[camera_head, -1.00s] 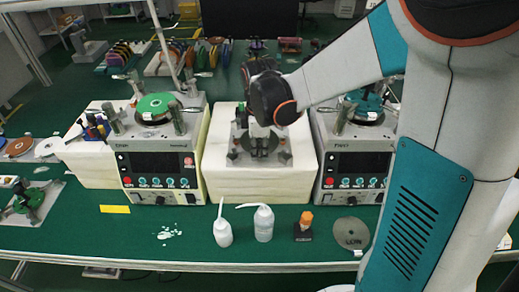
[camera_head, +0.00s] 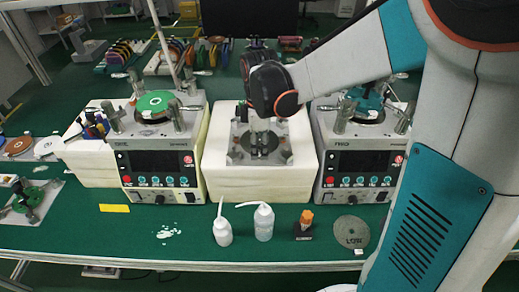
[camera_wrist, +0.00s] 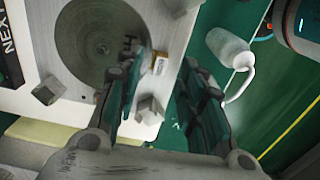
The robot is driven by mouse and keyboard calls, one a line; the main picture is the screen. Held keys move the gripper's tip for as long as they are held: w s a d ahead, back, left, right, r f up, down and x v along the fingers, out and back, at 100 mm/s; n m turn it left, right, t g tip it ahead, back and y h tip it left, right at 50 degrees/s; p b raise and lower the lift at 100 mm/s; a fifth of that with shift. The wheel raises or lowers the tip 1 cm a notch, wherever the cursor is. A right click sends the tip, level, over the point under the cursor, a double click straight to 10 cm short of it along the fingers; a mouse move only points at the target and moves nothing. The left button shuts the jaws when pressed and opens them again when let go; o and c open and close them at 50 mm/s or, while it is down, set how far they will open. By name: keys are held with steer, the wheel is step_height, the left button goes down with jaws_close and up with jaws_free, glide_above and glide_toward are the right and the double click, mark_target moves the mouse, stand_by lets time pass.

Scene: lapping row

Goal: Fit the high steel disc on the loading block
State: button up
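A grey steel disc (camera_wrist: 100,40) lies on the pale plate of the middle station in the wrist view. Its face has fine rings and a letter H shows near its right edge, partly covered by my finger. The same disc shows dark in the head view (camera_head: 258,146), on the plate's centre. My gripper (camera_wrist: 165,62) is open, with a clear gap between its two fingers. The left finger overlaps the disc's right edge in the picture; the right finger is beyond the plate. I cannot tell how fully the disc is seated.
A grey disc marked LOW (camera_head: 350,232) lies on the green table at right. Two white bottles (camera_head: 263,222) and an orange-capped bottle (camera_head: 306,217) stand in front. Lapping machines (camera_head: 160,160) flank the middle station. Metal blocks (camera_wrist: 150,110) stand on the plate around the disc.

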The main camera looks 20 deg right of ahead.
step_height(320, 180, up, 10)
steer(key=shift+s, duration=0.2)
stand_by(0.3)
steer(key=s+d+m+t, duration=0.2)
steer(key=s+m+t, duration=0.5)
steer(key=s+m, duration=0.7)
steer(key=shift+s+d+r, duration=0.15)
steer(key=shift+s+r, duration=0.1)
steer(key=shift+s, duration=0.55)
